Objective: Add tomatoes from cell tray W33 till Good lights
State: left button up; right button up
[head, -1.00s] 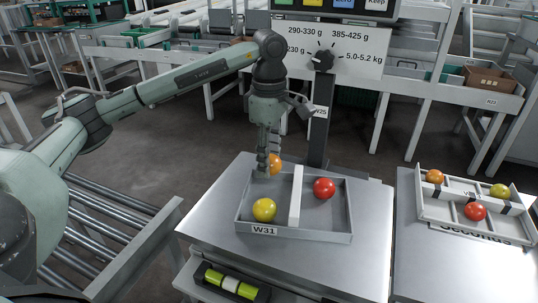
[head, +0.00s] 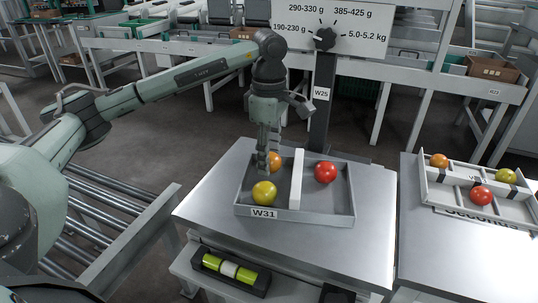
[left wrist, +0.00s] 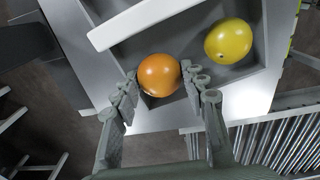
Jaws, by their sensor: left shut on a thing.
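A grey two-part tray marked W31 (head: 326,210) stands on the steel scale top. A yellow tomato (head: 264,192) lies in its left part and a red tomato (head: 325,172) in its right part. My left gripper (head: 266,170) is shut on an orange tomato (head: 275,161) at the back of the left part. In the left wrist view the fingers sit on both sides of the orange tomato (left wrist: 159,75), apart from the yellow one (left wrist: 229,41). A cell tray (head: 433,195) at right holds orange, red and yellow-green tomatoes; its label is unreadable. No Good lights show; the display is cut off.
A post marked W25 (head: 321,94) rises behind the tray, with a weight dial (head: 325,38). A roller conveyor (head: 105,215) runs at left. Bare steel lies right of tray W31.

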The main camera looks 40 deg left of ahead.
pick_arm(q)
jog(key=shift+f, duration=0.1)
jog(key=o, duration=0.9)
jog(key=shift+c, duration=0.2)
jog(key=c, duration=0.3)
jog(key=shift+r+p, duration=2.5)
jog(key=shift+r, duration=1.1)
